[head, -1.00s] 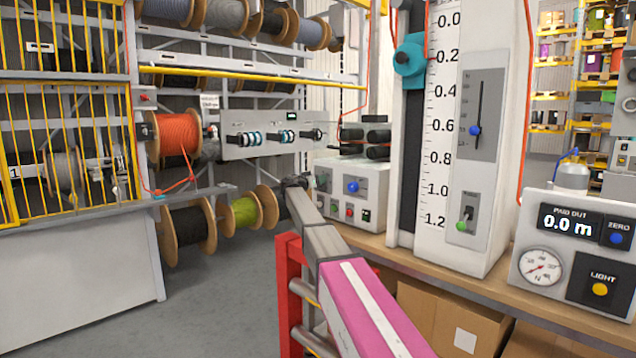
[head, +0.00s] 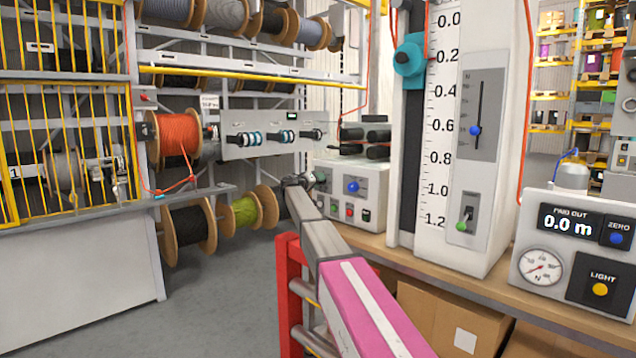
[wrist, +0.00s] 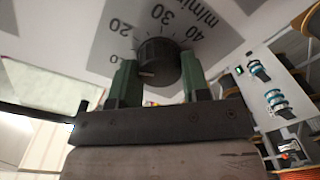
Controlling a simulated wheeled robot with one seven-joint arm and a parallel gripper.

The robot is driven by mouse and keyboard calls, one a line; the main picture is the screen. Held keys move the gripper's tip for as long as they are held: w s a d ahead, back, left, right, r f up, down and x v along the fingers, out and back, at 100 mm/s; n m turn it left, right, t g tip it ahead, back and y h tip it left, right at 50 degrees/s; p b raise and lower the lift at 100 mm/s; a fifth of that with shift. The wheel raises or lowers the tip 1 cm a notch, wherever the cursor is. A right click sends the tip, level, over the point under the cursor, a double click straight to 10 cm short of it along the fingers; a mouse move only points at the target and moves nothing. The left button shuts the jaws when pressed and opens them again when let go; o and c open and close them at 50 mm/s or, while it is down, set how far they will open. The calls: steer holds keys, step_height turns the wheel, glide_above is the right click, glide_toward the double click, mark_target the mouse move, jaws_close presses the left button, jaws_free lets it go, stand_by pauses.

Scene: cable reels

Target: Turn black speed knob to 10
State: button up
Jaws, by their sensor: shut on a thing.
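The black speed knob (wrist: 158,62) sits on a light panel with a printed scale in the wrist view. I can read 20, 30, 40 and "m/min" around it, plus a partly hidden label ending in 0 at its left. A white pointer mark on the knob faces left and slightly down, near that label. My gripper (wrist: 158,80) is shut on the knob, with one green finger at each side. In the head view my gripper (head: 304,182) is at the left edge of the white control box (head: 371,213); the knob's scale is not readable there.
A blue knob (head: 352,186) and several small buttons are on the control box's front. A tall white column with a ruler (head: 438,130) stands to its right. A red frame (head: 288,290) is below my arm. Cable reels (head: 185,230) stand at the left.

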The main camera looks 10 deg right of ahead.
steer(key=shift+n, duration=2)
steer(key=o, duration=0.9)
steer(key=shift+a, duration=0.1)
steer(key=v, duration=1)
steer(key=shift+s+a, duration=0.15)
steer(key=shift+a, duration=0.15)
